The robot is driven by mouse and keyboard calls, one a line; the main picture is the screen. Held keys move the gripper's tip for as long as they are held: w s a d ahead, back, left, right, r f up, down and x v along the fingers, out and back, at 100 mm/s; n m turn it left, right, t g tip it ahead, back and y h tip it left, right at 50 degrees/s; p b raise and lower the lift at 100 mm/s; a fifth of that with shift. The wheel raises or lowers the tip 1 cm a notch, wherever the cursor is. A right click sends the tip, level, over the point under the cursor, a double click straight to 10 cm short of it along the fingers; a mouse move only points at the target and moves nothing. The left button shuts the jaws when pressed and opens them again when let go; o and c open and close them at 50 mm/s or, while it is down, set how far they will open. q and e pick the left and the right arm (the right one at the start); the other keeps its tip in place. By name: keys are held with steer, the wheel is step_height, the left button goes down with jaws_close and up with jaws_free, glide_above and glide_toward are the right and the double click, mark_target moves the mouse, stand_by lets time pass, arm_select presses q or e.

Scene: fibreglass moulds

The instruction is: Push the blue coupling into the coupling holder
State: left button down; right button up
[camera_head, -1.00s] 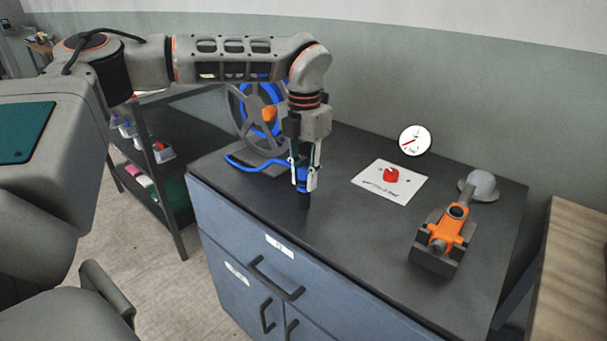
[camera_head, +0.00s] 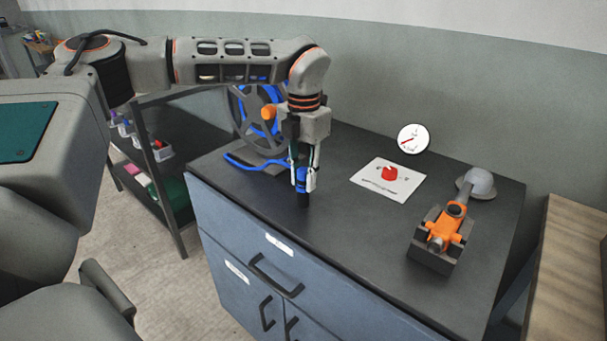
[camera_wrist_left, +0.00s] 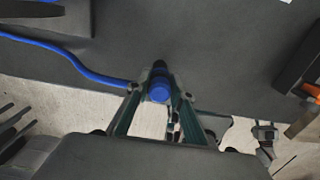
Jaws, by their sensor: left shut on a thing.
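My left gripper (camera_head: 304,186) points down over the front part of the dark cabinet top and is shut on the blue coupling (camera_head: 301,175). The coupling is upright between the fingers. In the left wrist view the blue coupling (camera_wrist_left: 159,92) shows end-on between the fingertips of my left gripper (camera_wrist_left: 160,97). A black cylindrical piece (camera_head: 303,200) is directly below the coupling; I cannot tell whether this is the coupling holder or part of the coupling, nor how deep anything is seated. My right gripper is not in view.
A reel with blue hose (camera_head: 258,118) stands behind the gripper, its hose (camera_head: 245,164) lying on the top. To the right are a white sheet with a red knob (camera_head: 390,173), a round gauge (camera_head: 413,138) and an orange tool (camera_head: 443,230) in a dark block. The middle is clear.

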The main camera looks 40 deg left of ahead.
arm_select(q)
steer(key=shift+f, duration=0.2)
steer(key=c, duration=1.7)
jaws_free()
step_height(320, 180, up, 12)
